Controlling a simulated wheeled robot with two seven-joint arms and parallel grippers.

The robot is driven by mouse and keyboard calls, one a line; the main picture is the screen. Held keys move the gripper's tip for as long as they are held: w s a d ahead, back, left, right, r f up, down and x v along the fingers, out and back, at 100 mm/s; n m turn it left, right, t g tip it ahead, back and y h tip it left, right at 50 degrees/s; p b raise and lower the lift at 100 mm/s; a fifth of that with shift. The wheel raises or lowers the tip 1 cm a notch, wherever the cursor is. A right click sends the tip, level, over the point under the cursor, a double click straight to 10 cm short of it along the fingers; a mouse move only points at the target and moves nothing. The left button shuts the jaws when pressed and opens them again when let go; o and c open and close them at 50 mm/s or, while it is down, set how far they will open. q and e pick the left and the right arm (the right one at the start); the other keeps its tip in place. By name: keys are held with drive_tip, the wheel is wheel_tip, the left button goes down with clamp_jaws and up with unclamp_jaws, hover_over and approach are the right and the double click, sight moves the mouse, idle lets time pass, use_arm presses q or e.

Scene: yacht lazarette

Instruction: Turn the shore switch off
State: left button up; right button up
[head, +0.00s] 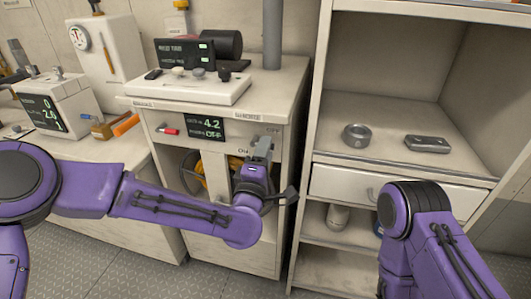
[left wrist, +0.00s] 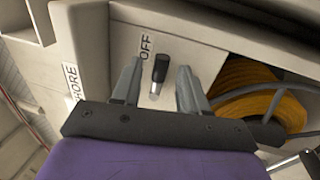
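The shore switch shows in the left wrist view as a small lever (left wrist: 160,68) with a black end and a pale base, on a cream panel. The word OFF is printed beside its black end and SHORE stands at the panel's left edge. My left gripper (left wrist: 158,72) is open, with one finger on each side of the lever and a gap on both sides. In the head view my left gripper (head: 263,148) is at the cabinet front (head: 263,115) and hides the switch. My right arm shows at lower right; its gripper is out of view.
A display (head: 206,128) on the cabinet front reads 4.2, with what looks like OFF below. A red-handled control (head: 168,130) is left of it. An orange coil (left wrist: 250,90) lies in the opening beside the switch. A shelf unit (head: 313,150) stands close on the right.

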use_arm(q)
drive_tip(key=b+v, duration=0.1)
drive_tip(key=v, duration=0.9)
drive_tip(key=shift+s+b, duration=0.3)
